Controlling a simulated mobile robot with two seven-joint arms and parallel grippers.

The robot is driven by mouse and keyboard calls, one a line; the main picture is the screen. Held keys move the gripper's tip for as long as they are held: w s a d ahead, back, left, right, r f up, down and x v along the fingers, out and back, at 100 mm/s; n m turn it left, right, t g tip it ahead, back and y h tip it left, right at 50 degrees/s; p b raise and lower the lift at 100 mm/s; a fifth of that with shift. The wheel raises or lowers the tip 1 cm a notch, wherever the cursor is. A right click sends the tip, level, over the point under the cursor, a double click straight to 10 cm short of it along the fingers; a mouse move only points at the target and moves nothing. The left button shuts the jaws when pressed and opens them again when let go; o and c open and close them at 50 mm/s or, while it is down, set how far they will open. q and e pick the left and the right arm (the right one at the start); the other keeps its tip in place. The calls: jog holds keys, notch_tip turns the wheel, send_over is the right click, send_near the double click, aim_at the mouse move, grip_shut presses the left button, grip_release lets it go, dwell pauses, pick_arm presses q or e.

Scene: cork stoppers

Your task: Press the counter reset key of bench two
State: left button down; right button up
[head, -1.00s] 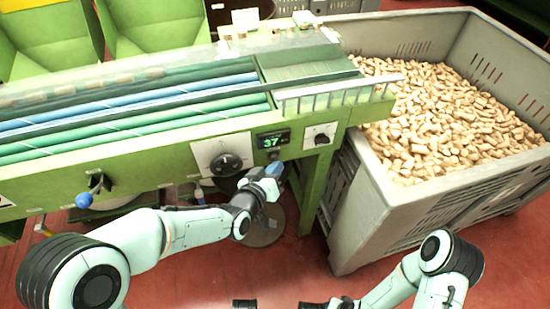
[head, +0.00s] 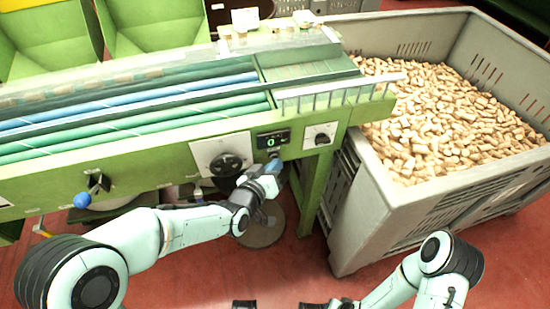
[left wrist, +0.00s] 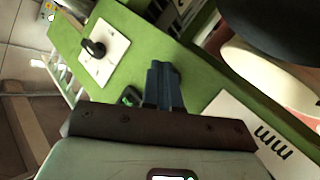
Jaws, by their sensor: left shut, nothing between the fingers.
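The bench (head: 120,173) is a green conveyor machine; I cannot read a bench number on it. Its counter display (head: 272,140) is dark and reads a green 0. The display also shows partly in the left wrist view (left wrist: 130,97). My left gripper (head: 274,165) is shut and empty, its blue-grey tips at the bench front just below the display. In the left wrist view the shut fingers (left wrist: 160,68) lie against the green panel. The reset key is hidden by the fingertips, and I cannot see the contact itself. My right arm is at the lower right, its gripper not clearly shown.
A large dial plate (head: 206,147) is left of the display, a small knob plate (head: 320,136) right of it. A blue-tipped lever (head: 82,200) sticks out at the left. A grey crate (head: 356,215) of corks stands at the right. Red floor (head: 200,275) is clear below.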

pick_arm(q)
jog(key=shift+s, duration=0.1)
jog(key=shift+s+d, duration=0.2)
jog(key=shift+s, duration=0.5)
jog(key=shift+s, duration=0.1)
jog(key=s, duration=0.1)
jog(key=s+d+p, duration=0.1)
jog(key=s, duration=0.2)
jog(key=shift+s+d+p, duration=0.3)
dwell(0.6)
